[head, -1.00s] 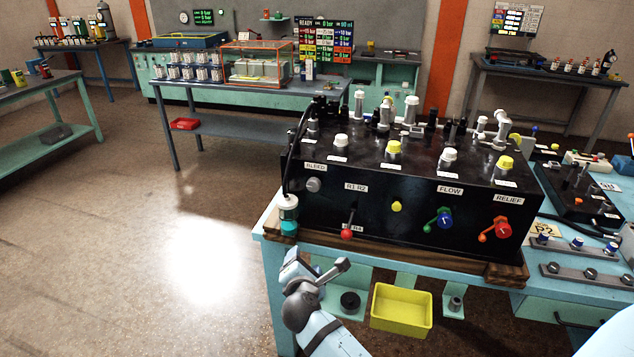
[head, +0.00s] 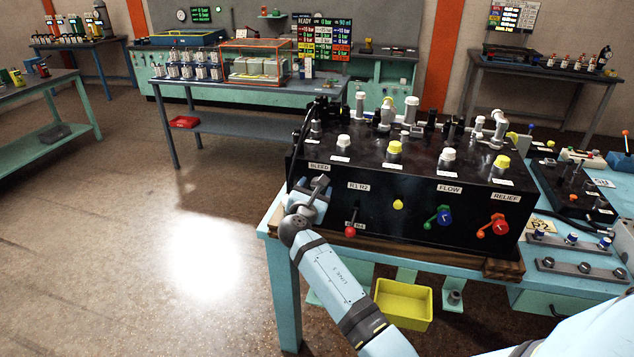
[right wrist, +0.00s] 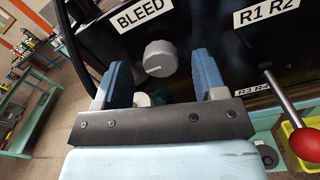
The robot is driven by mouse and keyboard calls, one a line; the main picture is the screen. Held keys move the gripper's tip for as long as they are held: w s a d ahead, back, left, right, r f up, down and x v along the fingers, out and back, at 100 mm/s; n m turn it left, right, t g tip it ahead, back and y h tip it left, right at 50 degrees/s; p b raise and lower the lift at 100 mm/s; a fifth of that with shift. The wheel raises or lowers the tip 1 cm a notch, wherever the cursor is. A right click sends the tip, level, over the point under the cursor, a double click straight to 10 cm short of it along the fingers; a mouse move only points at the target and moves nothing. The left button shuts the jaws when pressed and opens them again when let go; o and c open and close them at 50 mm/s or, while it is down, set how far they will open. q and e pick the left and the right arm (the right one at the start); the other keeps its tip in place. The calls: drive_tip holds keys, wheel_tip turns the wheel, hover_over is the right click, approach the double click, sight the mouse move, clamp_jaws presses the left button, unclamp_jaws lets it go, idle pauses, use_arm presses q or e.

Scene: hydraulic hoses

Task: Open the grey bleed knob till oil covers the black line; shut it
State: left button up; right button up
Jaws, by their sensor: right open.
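The grey bleed knob (right wrist: 160,58) is on the black panel (right wrist: 205,55) under the BLEED label (right wrist: 144,14). My open right gripper (right wrist: 163,74) faces it, with its blue-padded fingers to either side of the knob and a visible gap on each side. In the head view my right gripper (head: 314,193) is at the panel's left end and hides the knob. A pale round part (right wrist: 141,100) shows low between the fingers; I cannot tell whether it belongs to the bottle. The bottle, oil and black line cannot be made out now. My left gripper is not in view.
A red-knobbed lever (right wrist: 304,143) stands close to the right of my right gripper. The green-and-blue FLOW handle (head: 443,216) and red RELIEF handle (head: 500,226) are farther right. A yellow bin (head: 403,303) hangs below the bench. The floor to the left is clear.

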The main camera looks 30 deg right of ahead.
drive_tip(key=shift+x, duration=1.25)
drive_tip(key=c, duration=0.9)
drive_tip(key=shift+c, duration=0.2)
